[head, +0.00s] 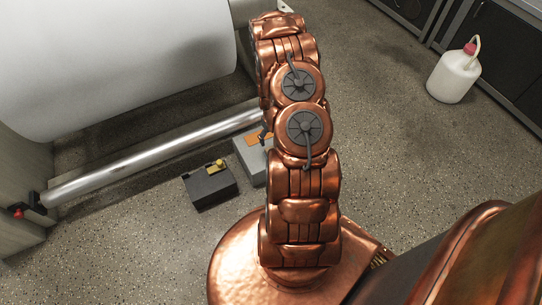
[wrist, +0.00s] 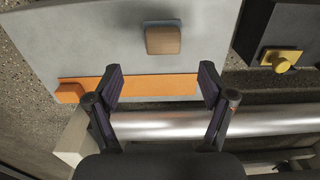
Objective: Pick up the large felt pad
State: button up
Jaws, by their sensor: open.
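No thing is clearly recognisable as a large felt pad. A small brown, wood-like block (wrist: 162,40) sits on a light grey slab (wrist: 100,45) in the wrist view. A flat orange strip (wrist: 150,86) runs along the slab's near edge, with a thicker orange block (wrist: 69,92) at its left end. Either could be the pad; I cannot tell. My gripper (wrist: 160,84) is open and empty, its fingertips apart over the orange strip. In the head view the grey slab (head: 248,160) and an orange patch (head: 256,139) are partly hidden by my arm.
A black box (head: 210,188) with a yellow knobbed piece (head: 217,166) stands beside the grey slab. A silver roller (head: 150,158) runs close by, below a large white paper roll (head: 120,60). A white jug (head: 453,77) stands at right.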

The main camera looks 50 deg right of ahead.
jog(key=shift+d+f, duration=0.2)
jog(key=shift+f, duration=1.05)
jog(key=shift+w+a+f+b, duration=0.15)
jog(key=shift+f+b, duration=0.55)
jog(key=shift+f, duration=0.9)
jog(key=shift+s+a+f+b, duration=0.1)
jog(key=shift+a+f+b, duration=0.15)
jog(key=shift+f+b, duration=0.9)
jog(key=shift+f+p, duration=0.4)
jog(key=shift+p, duration=0.15)
jog(key=shift+c, duration=0.2)
jog(key=c, duration=1.2)
